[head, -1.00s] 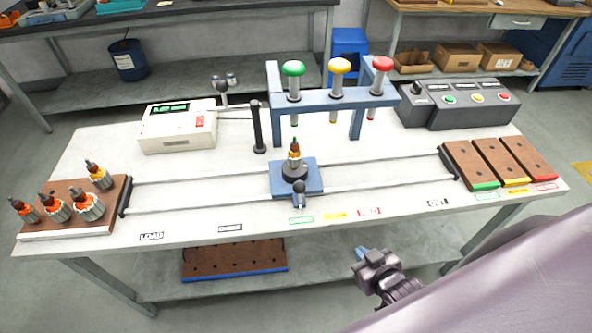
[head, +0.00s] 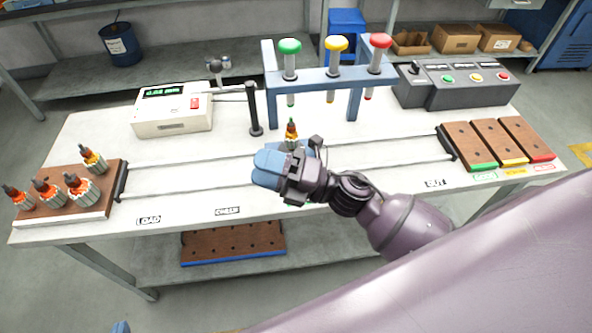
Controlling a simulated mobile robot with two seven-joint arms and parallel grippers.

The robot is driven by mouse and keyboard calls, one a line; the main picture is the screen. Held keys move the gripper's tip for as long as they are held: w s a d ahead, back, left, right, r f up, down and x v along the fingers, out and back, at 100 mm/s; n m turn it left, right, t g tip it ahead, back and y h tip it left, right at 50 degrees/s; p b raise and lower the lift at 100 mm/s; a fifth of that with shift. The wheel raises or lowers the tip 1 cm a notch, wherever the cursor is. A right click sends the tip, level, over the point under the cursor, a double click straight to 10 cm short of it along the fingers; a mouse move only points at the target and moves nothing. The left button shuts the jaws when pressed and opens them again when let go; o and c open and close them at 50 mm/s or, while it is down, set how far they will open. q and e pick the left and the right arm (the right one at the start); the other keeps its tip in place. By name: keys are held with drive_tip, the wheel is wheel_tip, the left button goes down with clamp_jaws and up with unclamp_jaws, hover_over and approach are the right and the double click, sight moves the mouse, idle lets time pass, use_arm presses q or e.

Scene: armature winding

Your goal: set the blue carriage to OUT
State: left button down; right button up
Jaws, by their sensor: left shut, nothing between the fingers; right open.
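The blue carriage (head: 283,146) sits on the rails near mid-table, below the green plunger, with one orange-and-white armature (head: 291,132) upright on it. My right gripper (head: 266,169) reaches in from the right, over the front of the carriage. It is open, with blue fingertips pointing left, and hides most of the carriage and its front knob. I cannot tell whether it touches the knob. The OUT label (head: 435,183) is on the front table edge, at the right. Only a tip of my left gripper (head: 120,327) shows at the bottom edge; it is shut and empty.
Green (head: 289,46), yellow (head: 336,43) and red (head: 380,41) plungers stand on a blue frame over the rails. A black post (head: 254,110) stands left of it. Brown trays (head: 470,146) lie at the right end. The rails right of my forearm look clear.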

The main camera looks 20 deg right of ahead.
drive_tip(key=s+a+f+n+g+h, duration=0.1)
drive_tip(key=s+a+n+g, duration=0.25)
drive_tip(key=n+g, duration=0.95)
drive_tip(key=w+d+f+n+t+h, duration=0.35)
drive_tip(key=w+d+n+h, duration=0.55)
drive_tip(key=d+n+h, duration=0.55)
drive_tip(key=shift+m+h, duration=0.55)
drive_tip(key=shift+m, duration=0.1)
drive_tip(key=f, duration=0.3)
drive_tip(key=w+a+f+b, duration=0.1)
drive_tip(key=f, duration=0.2)
drive_tip(key=w+f, duration=0.1)
drive_tip(key=f, duration=0.3)
drive_tip(key=shift+a, duration=0.4)
use_arm(q)
drive_tip(key=shift+s+f, duration=0.2)
drive_tip(key=shift+f, duration=0.35)
drive_tip(key=shift+s+f, duration=0.15)
drive_tip(key=shift+f, duration=0.35)
drive_tip(key=shift+s+f, duration=0.1)
drive_tip(key=shift+s, duration=0.05)
use_arm(e)
drive_tip(key=shift+c, duration=0.2)
